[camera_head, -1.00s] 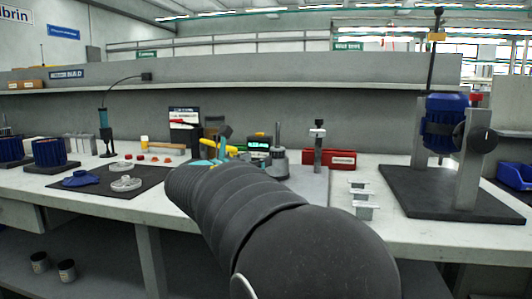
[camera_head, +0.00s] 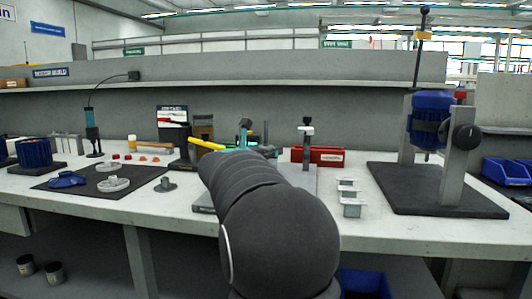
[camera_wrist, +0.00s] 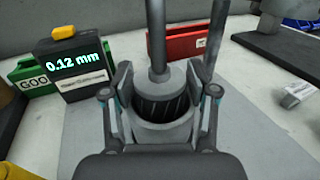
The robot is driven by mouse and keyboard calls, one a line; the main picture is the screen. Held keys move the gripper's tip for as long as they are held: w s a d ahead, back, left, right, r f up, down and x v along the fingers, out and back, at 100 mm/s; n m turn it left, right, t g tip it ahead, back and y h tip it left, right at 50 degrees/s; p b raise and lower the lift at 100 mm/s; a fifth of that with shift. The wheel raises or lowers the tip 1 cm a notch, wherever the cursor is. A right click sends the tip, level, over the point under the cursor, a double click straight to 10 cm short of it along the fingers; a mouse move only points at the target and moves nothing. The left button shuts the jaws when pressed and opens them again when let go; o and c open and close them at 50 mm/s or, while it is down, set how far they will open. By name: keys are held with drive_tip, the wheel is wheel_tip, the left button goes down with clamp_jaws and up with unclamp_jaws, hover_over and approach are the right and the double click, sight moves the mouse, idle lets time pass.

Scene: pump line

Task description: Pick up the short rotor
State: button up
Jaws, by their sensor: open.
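A rotor with a dark ribbed core (camera_wrist: 163,105), a pale metal collar and an upright grey shaft stands in a round pale seat in the wrist view. I cannot tell from its size whether it is the short one. My gripper (camera_wrist: 160,92) is open, with one finger on the left and one on the right of the rotor. Whether the fingers touch it is unclear. In the head view my arm hides most of the rotor and gripper.
A gauge reading 0.12 mm (camera_wrist: 78,62) stands left of the gripper. A grey post (camera_wrist: 215,40) rises close by the right finger. A red bin (camera_wrist: 188,42) is behind. Small metal blocks (camera_head: 350,207) stand to the right, and the motor stand (camera_head: 459,170) further right.

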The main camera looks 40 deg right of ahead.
drive_tip(key=shift+x, duration=0.9)
clamp_jaws()
